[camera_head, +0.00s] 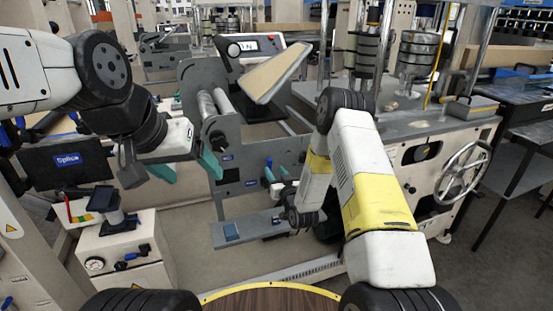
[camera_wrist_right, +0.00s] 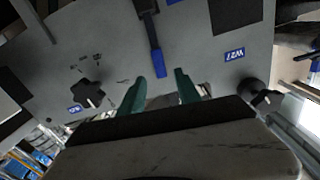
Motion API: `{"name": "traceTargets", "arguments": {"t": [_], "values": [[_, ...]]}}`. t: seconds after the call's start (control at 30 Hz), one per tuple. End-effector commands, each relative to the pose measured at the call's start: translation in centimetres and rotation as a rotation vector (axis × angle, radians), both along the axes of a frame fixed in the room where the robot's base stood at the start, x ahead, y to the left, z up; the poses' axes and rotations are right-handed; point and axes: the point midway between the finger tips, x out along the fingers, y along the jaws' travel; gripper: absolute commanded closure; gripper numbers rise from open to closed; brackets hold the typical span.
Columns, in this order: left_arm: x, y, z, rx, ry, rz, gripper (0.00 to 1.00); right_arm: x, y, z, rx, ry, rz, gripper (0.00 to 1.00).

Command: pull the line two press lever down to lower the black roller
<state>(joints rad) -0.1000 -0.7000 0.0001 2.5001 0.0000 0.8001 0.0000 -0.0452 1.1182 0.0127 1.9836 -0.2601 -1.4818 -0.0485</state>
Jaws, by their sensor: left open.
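In the right wrist view, a lever with a black arm and a blue grip (camera_wrist_right: 157,62) hangs down along a grey panel. I cannot tell whether it is the line two press lever. My right gripper (camera_wrist_right: 161,88) is open, with its teal fingertips on either side of and just below the grip's lower end. Nothing is visibly held. My left gripper (camera_head: 184,169) is open and empty at the left, beside the grey unwind frame (camera_head: 228,135). I cannot clearly make out the black roller.
A black knob (camera_wrist_right: 88,93) is left of the lever, and another knob (camera_wrist_right: 262,97) is at the right near a blue W27 label (camera_wrist_right: 235,53). In the head view, a spoked handwheel (camera_head: 463,171) is at right and a small gauge box (camera_head: 120,245) at lower left.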

Motion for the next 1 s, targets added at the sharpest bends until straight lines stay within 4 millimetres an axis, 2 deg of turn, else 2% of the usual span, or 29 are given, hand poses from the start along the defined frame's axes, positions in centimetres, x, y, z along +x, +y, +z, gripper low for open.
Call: {"name": "traceTargets", "arguments": {"t": [0.4, 0.6, 0.83, 0.87, 1.0], "values": [[0.0, 0.0, 0.0, 0.000, 0.000, 0.000, 0.25, 5.8, 1.9, 0.0, 0.000, -0.001, 0.001, 0.60], [0.0, 0.0, 0.0, 0.000, 0.000, 0.000, 0.25, 7.0, 2.3, 0.0, 0.000, 0.001, 0.000, 0.60], [0.0, 0.0, 0.0, 0.000, 0.000, 0.000, 0.25, 7.1, 2.3, 0.0, 0.000, 0.001, 0.000, 0.60], [0.0, 0.0, 0.0, 0.000, 0.000, 0.000, 0.25, 7.1, 2.3, 0.0, 0.000, 0.001, 0.000, 0.64], [0.0, 0.0, 0.0, 0.000, 0.000, 0.000, 0.25, 7.1, 2.3, 0.0, 0.000, 0.001, 0.000, 0.91]]}}
